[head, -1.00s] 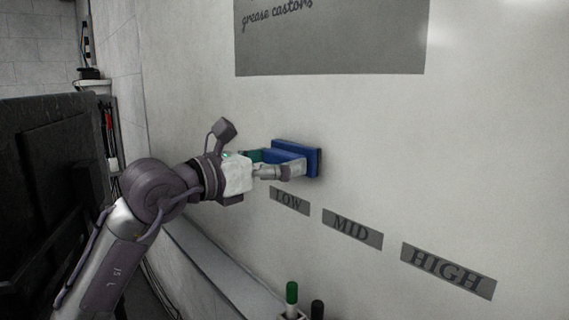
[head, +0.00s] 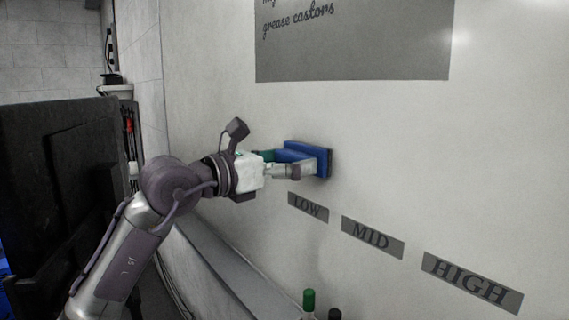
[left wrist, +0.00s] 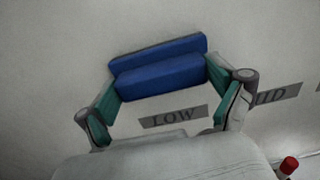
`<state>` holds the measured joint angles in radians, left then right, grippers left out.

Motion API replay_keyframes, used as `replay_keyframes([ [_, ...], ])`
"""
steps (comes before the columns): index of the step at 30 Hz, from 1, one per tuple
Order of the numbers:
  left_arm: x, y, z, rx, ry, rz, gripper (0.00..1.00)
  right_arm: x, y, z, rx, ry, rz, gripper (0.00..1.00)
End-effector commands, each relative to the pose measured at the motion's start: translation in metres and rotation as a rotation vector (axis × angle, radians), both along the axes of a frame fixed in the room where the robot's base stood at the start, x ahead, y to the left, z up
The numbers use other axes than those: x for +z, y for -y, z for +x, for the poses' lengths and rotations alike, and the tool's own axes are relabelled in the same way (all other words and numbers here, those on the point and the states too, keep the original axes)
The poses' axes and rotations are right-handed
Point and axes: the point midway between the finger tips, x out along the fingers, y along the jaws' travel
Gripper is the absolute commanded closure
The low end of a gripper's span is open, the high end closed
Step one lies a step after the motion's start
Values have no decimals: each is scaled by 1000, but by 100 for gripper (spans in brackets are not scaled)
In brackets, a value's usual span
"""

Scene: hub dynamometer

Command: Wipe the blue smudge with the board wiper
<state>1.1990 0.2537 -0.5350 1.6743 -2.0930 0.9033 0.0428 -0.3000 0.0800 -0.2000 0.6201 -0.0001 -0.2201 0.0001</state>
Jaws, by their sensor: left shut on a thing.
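The board wiper (head: 308,155) is a blue block with a dark pad, held up against the whiteboard (head: 400,140) just above the LOW label. My left gripper (head: 284,163) is shut on its blue handle. In the left wrist view the wiper (left wrist: 160,72) lies between the green-padded fingers of the left gripper (left wrist: 163,92), its pad side toward the board. It looks at or very near the board; exact contact is hidden. No blue smudge shows in any view; whether it is behind the wiper cannot be told. My right gripper is not in view.
Labels LOW (head: 308,207), MID (head: 372,238) and HIGH (head: 471,281) run down to the right. A grey notice (head: 352,40) is above. A ledge (head: 215,262) lies below, with a green-capped marker (head: 309,301) near the bottom edge. A dark panel (head: 60,190) stands left.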

Motion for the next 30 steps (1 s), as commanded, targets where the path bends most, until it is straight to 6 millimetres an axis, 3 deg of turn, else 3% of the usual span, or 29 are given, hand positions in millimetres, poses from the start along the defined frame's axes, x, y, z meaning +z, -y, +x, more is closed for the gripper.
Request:
replay_keyframes([
  [30,-2,37,-50,-3,2,1,35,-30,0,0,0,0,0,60],
])
